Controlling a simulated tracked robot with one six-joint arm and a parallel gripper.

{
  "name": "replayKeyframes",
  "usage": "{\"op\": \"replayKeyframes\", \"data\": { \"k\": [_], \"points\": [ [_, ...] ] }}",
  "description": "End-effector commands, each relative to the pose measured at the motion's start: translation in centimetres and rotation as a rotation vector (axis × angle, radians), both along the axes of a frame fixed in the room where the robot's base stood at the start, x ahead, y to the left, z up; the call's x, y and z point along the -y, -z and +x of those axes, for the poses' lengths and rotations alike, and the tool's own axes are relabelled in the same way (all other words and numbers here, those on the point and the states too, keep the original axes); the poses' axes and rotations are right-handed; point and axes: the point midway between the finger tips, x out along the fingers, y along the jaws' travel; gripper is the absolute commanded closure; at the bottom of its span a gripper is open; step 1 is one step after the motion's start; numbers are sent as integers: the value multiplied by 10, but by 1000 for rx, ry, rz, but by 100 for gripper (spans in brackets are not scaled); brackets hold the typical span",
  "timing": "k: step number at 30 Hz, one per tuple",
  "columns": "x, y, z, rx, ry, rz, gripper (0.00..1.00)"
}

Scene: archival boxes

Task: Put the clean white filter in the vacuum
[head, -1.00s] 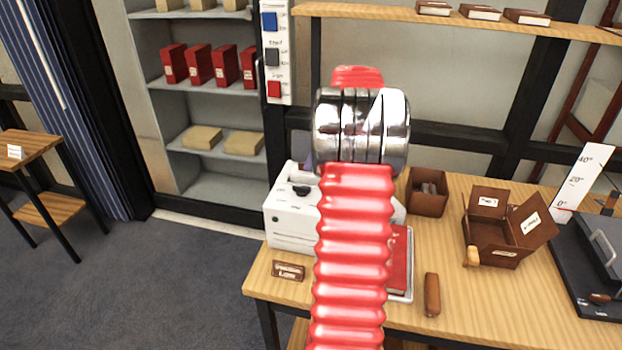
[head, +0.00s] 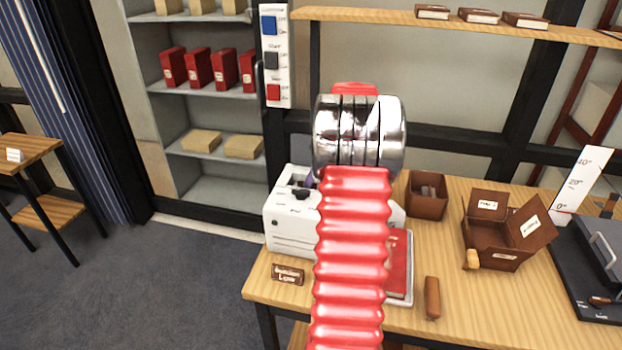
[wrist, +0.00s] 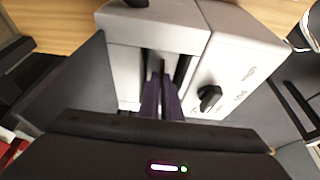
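The white box-shaped machine, which I take for the vacuum (head: 291,230), stands on the left end of the wooden table. It fills the upper middle of the wrist view (wrist: 222,75), with a black knob on its right part and a dark slot in the middle. My gripper (wrist: 162,98) has its purple fingers close together at this slot. A thin dark strip shows between or just beyond them; I cannot tell whether they hold it. In the head view my red arm hides most of the gripper. I cannot make out a clean white filter in either view.
A red book on a pale tray (head: 399,265) lies right of the machine, partly behind my arm. A brown nameplate (head: 288,274), a brown cylinder (head: 432,297), a small brown box (head: 427,194) and an open brown box (head: 492,240) are also on the table.

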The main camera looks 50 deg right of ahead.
Motion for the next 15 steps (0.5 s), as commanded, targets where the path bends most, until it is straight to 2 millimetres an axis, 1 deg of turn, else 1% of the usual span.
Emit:
{"op": "replayKeyframes", "data": {
  "k": [6, 7, 14, 15],
  "points": [
    [0, 2, 0, 0, 0, 0, 100],
    [0, 1, 0, 0, -1, 0, 94],
    [0, 1, 0, 0, -1, 0, 78],
    [0, 1, 1, 0, -1, 0, 77]
  ]
}}
